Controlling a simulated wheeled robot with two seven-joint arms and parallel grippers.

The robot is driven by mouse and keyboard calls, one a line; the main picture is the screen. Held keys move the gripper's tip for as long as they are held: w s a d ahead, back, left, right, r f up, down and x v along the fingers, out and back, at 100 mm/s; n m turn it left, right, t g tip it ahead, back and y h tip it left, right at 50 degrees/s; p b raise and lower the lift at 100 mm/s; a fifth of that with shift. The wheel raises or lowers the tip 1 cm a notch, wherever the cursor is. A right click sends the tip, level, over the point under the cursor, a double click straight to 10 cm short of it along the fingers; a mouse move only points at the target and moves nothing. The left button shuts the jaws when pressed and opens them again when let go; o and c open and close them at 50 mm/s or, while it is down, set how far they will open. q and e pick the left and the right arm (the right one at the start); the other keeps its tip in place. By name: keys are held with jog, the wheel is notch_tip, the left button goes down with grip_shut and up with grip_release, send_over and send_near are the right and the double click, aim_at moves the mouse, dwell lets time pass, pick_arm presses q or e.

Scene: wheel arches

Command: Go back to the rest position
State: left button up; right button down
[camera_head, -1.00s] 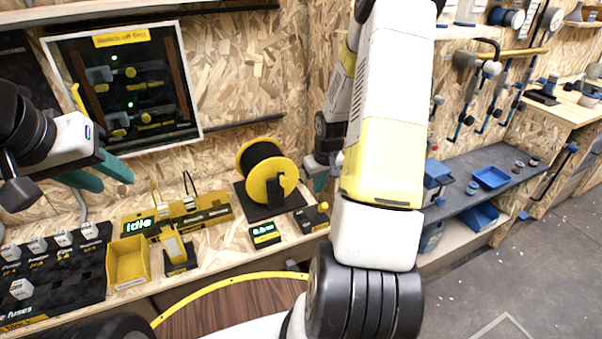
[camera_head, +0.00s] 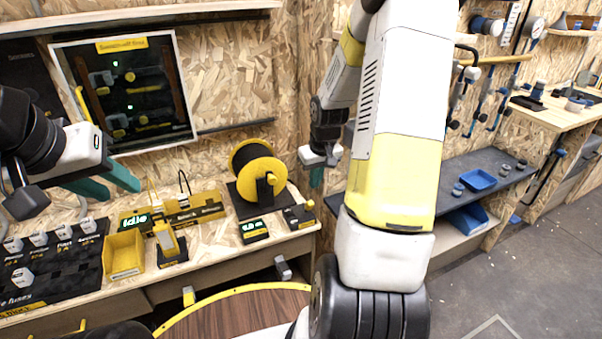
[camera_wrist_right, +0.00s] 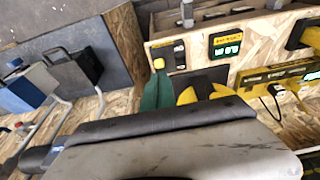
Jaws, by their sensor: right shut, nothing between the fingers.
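My left gripper (camera_head: 122,190) is at the left of the head view, in front of the wall panel. Its two teal fingers stand apart with nothing between them. My right gripper (camera_head: 317,178) hangs fingers down, right of the cable reel and off the bench's right end, partly behind my own right arm. Its teal fingers also show shut and empty in the right wrist view (camera_wrist_right: 156,92). My large white and yellow right arm fills the middle right of the head view.
The workbench (camera_head: 215,240) holds a yellow bin (camera_head: 124,256), a black and yellow cable reel (camera_head: 258,168), a display reading "Idle" (camera_head: 135,221) and a fuse board (camera_head: 50,265). A grey shelf with blue trays (camera_head: 478,180) stands right. Open floor (camera_head: 540,260) lies at right.

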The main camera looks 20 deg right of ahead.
jog(key=shift+r, duration=0.1)
dwell(0.3)
jog(key=s+a+r+t, duration=0.1)
jog(key=s+a+r, duration=0.45)
jog(key=r, duration=0.45)
jog(key=s+a+r+t, duration=0.2)
jog(key=s+a+r, duration=0.2)
jog(key=s+r, duration=0.45)
jog(key=s+a+r+y, duration=0.2)
jog(key=s+a+r, duration=0.1)
jog(key=s+r, duration=0.2)
jog(key=shift+s+a+t, duration=0.3)
jog(key=shift+s+a, duration=0.05)
jog(key=shift+s, duration=0.65)
